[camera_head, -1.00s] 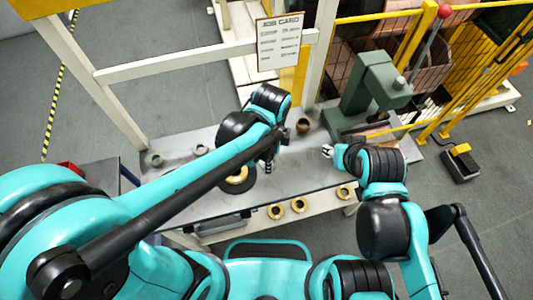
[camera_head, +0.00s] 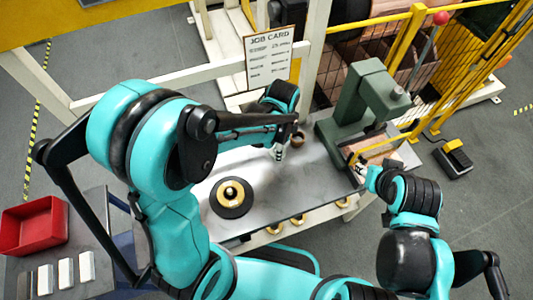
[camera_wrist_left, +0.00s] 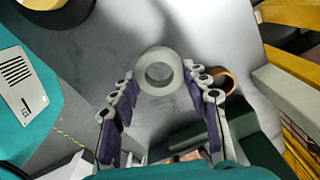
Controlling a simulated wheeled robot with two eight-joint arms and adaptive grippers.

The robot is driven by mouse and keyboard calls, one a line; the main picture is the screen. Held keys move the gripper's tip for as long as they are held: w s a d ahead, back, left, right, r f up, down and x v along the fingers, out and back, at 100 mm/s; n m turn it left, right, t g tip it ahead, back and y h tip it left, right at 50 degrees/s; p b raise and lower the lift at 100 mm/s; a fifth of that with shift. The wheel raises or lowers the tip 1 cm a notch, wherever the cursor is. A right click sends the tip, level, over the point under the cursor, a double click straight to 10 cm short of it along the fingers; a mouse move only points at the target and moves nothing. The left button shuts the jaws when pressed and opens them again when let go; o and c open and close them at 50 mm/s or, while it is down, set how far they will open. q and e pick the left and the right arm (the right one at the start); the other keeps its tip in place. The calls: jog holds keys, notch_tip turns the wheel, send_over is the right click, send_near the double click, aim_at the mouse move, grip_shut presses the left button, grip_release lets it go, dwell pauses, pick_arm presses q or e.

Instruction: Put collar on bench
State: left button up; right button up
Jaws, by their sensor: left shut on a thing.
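In the left wrist view a grey-green collar (camera_wrist_left: 175,68) sits between the two fingers of my left gripper (camera_wrist_left: 162,78). The gripper is shut on it, and the collar's round hole faces the camera. In the head view my left gripper (camera_head: 278,151) points down over the grey bench (camera_head: 312,180), near its back edge. I cannot make out the collar there, nor tell its height over the bench. My right gripper (camera_head: 357,168) is at the bench's right side, by the green press; its jaws are too small to read.
A black disc with a brass ring (camera_head: 231,194) lies on the bench at left. A brass ring (camera_head: 298,138) stands beside my left gripper. A green press (camera_head: 362,97) stands at right. Several brass rings (camera_head: 298,219) sit below the front edge. A red bin (camera_head: 35,225) is far left.

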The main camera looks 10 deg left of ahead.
pick_arm(q)
jog(key=b, duration=0.1)
send_over(263, 157)
notch_tip(263, 157, down, 4)
jog(key=shift+w+a+r, duration=0.1)
notch_tip(263, 157, down, 3)
jog(key=shift+f+b, duration=0.2)
jog(key=shift+b, duration=0.55)
jog(key=shift+f, duration=0.25)
jog(key=shift+f, duration=0.15)
jog(key=o, duration=1.4)
jog(key=shift+c, duration=0.2)
